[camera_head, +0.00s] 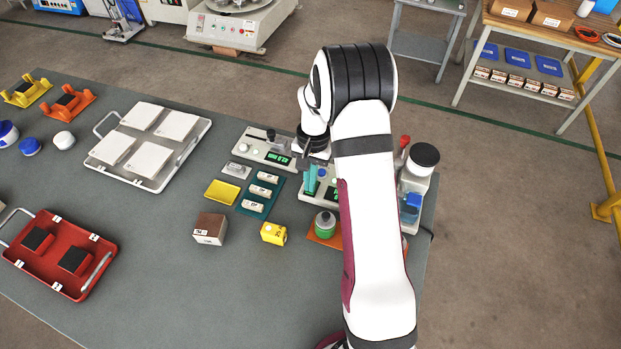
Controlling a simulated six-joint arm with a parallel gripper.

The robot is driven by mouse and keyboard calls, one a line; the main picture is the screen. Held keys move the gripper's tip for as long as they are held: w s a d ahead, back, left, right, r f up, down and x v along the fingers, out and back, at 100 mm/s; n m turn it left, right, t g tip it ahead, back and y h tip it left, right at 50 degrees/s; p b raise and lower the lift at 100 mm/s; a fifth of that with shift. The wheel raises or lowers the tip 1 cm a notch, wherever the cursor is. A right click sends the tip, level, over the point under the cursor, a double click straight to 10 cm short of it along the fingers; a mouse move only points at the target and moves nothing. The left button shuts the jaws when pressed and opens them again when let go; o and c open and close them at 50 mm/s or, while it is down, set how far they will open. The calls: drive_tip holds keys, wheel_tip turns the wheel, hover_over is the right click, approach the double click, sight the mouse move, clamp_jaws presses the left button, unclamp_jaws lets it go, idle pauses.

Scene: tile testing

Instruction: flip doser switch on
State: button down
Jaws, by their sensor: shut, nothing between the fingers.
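A white machine with a black round top (425,155), which looks like the doser, stands at the right end of the table, partly behind my arm. A red part (404,142) shows at its upper left and a blue container (410,203) at its front. I cannot make out its switch or the switch's position. My gripper (306,166) points down over the panels with green displays, left of the doser and apart from it. It is shut and empty. A teal piece (311,179) shows just below it; I cannot tell whether they touch.
Left of my gripper are a teal tray (242,209) with white pieces, a yellow pad (222,192), a brown-and-white block (210,229) and a yellow block (273,233). A green-and-white bottle (325,224) stands close to my arm. A white tray (180,158) holds pale tiles. The table's front middle is clear.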

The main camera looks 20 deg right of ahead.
drive_tip(key=shift+w+d+r, duration=0.1)
drive_tip(key=shift+w+d, duration=0.5)
drive_tip(key=shift+r, duration=0.1)
wheel_tip(320, 180, up, 14)
drive_tip(key=w+d, duration=0.1)
drive_tip(key=shift+w+d, duration=0.2)
idle(0.6)
